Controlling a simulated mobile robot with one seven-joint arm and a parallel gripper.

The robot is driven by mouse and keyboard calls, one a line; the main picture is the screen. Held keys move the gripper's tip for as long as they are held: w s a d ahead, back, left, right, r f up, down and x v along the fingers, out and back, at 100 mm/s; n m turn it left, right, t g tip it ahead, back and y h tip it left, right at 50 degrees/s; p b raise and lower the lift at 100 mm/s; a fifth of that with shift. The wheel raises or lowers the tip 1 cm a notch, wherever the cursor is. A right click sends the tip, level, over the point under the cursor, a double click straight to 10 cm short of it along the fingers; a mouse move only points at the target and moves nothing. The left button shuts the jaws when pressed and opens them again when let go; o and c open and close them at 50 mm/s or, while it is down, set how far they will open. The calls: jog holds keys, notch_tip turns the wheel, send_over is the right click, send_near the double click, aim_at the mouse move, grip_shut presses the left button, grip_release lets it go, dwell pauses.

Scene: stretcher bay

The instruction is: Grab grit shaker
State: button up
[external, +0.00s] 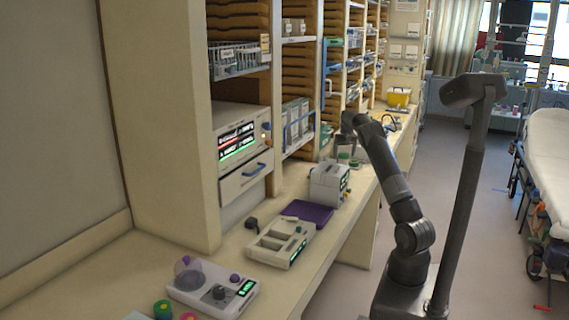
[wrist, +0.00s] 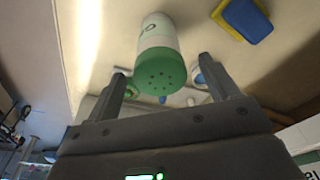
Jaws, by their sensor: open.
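The grit shaker (wrist: 158,62) has a white body with green lettering and a green cap with several holes. In the wrist view it lies across the upper middle, cap toward me, between the two spread fingers of my gripper (wrist: 163,75). The fingers are open, with gaps visible on both sides of the cap. In the external view my gripper (external: 347,146) is low over the far part of the counter. Small green items show just under it there; I cannot tell which one is the shaker.
The counter (external: 330,235) holds a white boxy device (external: 329,184), a purple mat (external: 306,212) and a white tray unit (external: 281,241). Shelving stands close behind my gripper. A yellow box (external: 398,97) is farther back. In the wrist view a blue and yellow item (wrist: 246,20) lies at upper right.

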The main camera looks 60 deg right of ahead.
aim_at(343, 162)
jog(key=shift+w+d+f, duration=0.1)
jog(key=shift+d+f, duration=0.05)
jog(key=shift+f, duration=0.9)
jog(key=shift+w+d+f, duration=0.1)
jog(key=shift+d+f, duration=0.1)
jog(key=shift+f, duration=0.85)
jog(key=shift+w+d+f, duration=0.1)
jog(key=shift+d+f, duration=0.05)
jog(key=shift+f, duration=0.9)
jog(key=shift+c, duration=0.3)
jog(key=c, duration=1.2)
jog(key=shift+r, duration=0.1)
